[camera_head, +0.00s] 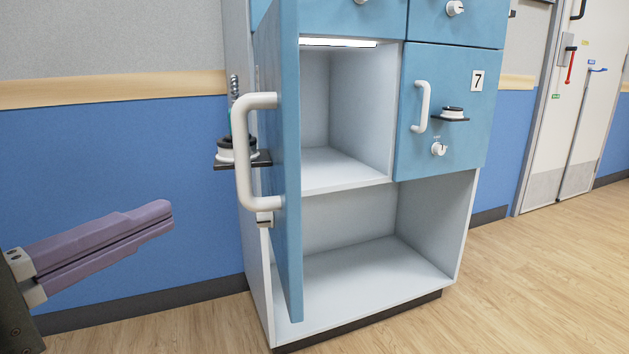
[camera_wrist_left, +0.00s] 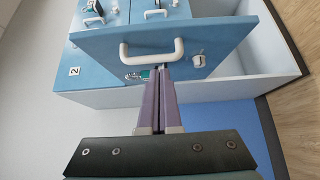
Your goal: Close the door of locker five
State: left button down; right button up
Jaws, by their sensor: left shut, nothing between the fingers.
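A blue locker door (camera_head: 287,160) stands wide open at the left of the locker unit, seen nearly edge-on. Its white handle (camera_head: 251,160) faces left, and no number shows on it. The compartment (camera_head: 345,110) behind it looks empty. My left gripper (camera_head: 168,220), with purple fingers, is shut and empty, left of the door and apart from it in the head view. In the left wrist view, the fingertips (camera_wrist_left: 158,74) point at the open door (camera_wrist_left: 205,40), in line with its handle (camera_wrist_left: 151,50); contact cannot be told. My right gripper is not in view.
The locker door marked 7 (camera_head: 450,110) is closed at the right. An open lower shelf (camera_head: 360,275) lies beneath. A blue wall (camera_head: 110,150) runs behind, and a black-and-white knob on a small ledge (camera_head: 240,155) shows behind the handle. The wooden floor (camera_head: 530,290) is clear at the right.

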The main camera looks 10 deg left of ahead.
pick_arm(q)
send_near(282, 176)
jog(key=w+a, duration=0.2)
jog(key=w, duration=0.2)
jog(key=d, duration=0.1)
jog(key=w+d, duration=0.1)
jog(key=d, duration=0.1)
jog(key=shift+w, duration=0.25)
jog(key=shift+w+d, duration=0.2)
jog(key=shift+d, duration=0.15)
jog(key=shift+p, duration=0.3)
